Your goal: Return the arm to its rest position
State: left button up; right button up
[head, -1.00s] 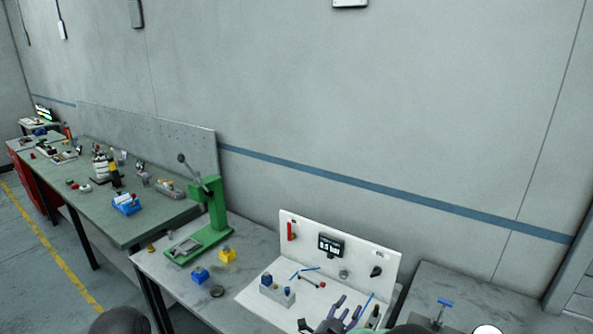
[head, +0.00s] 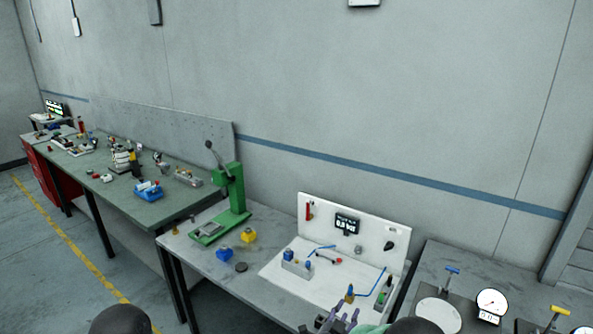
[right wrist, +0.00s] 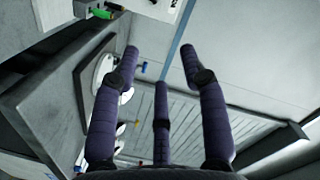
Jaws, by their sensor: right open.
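My right gripper (head: 338,322) shows at the bottom edge of the head view, in front of the white panel station (head: 285,276). Its fingers are purple-grey, and the rest of it is cut off by the frame. In the right wrist view the right gripper (right wrist: 160,65) has its fingers spread wide with nothing between them. The wall and a ribbed shutter show behind the fingers. My left gripper is not in view.
A round gauge (head: 491,303) and a blue-handled tool (head: 452,271) are on the right-hand table. The long green bench (head: 120,187) runs to the left.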

jog(key=s+a+f+n+g+y+b, duration=0.1)
jog(key=s+f+n+g+y+b, duration=0.3)
jog(key=f, duration=0.9)
jog(key=s+a+f+n+g+y+b, duration=0.1)
jog(key=s+f+n+g+y, duration=0.2)
jog(key=s+f, duration=0.65)
jog(key=s+a+f+n+g+y+b, duration=0.1)
jog(key=s+f+n+g+y+b, duration=0.1)
jog(key=s+f, duration=0.4)
jog(key=s+a+f+n+g+y+b, duration=0.1)
jog(key=s+f+g, duration=0.4)
jog(key=s, duration=0.8)
jog(key=shift+a+f+n+y+b, duration=0.3)
jog(key=shift+f+n+y+b, duration=0.25)
jog(key=shift+n+y, duration=0.45)
